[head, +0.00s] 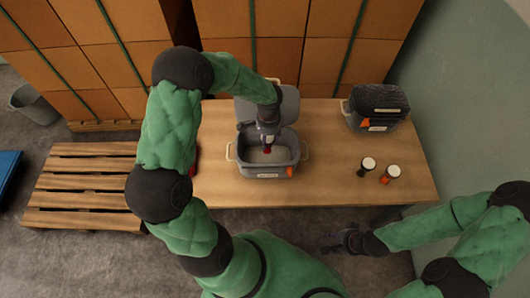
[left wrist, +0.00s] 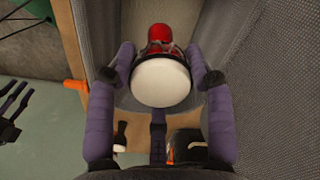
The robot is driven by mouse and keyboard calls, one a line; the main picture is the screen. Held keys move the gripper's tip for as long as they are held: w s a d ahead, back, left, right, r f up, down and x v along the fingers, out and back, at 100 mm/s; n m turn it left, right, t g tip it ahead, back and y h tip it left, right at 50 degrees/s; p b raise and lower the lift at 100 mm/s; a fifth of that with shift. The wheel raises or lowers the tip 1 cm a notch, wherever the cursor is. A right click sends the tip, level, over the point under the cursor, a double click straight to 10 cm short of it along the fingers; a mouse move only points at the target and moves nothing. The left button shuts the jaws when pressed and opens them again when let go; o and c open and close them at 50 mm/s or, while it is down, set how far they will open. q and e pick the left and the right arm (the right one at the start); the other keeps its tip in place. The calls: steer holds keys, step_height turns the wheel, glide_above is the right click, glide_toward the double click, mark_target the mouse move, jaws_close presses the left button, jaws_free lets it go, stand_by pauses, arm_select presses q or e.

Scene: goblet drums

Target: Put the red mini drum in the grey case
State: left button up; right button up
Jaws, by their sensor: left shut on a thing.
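The red mini drum (left wrist: 160,70) is between the fingers of my left gripper (left wrist: 161,72) in the left wrist view, its white head facing the camera and its red body beyond. In the head view my left gripper (head: 267,140) is over the open grey case (head: 268,170), and a bit of the red drum (head: 267,150) shows at its fingertips, inside the case opening. I cannot tell if the drum touches the case floor. The case lid (head: 290,108) is raised at the back. My right gripper (head: 333,244) is in front of the table, away from the case; its jaw state is unclear.
Two small drums with white heads, one dark (head: 368,164) and one with orange (head: 390,173), stand on the table (head: 330,187) right of the case. A closed dark case (head: 376,106) stands at the back right. Something red shows partly behind my left arm. Stacked boxes rise behind the table.

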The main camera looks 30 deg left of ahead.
mark_target(267, 149)
arm_select(q)
step_height(267, 149, down, 7)
steer(key=shift+f+b, duration=0.15)
steer(key=shift+b, duration=1.05)
steer(key=shift+f, duration=0.1)
steer(key=o, duration=1.2)
step_height(267, 149, up, 12)
steer(key=p, duration=0.4)
steer(key=shift+d+p, duration=0.15)
steer(key=shift+p, duration=0.15)
steer(key=shift+w, duration=0.1)
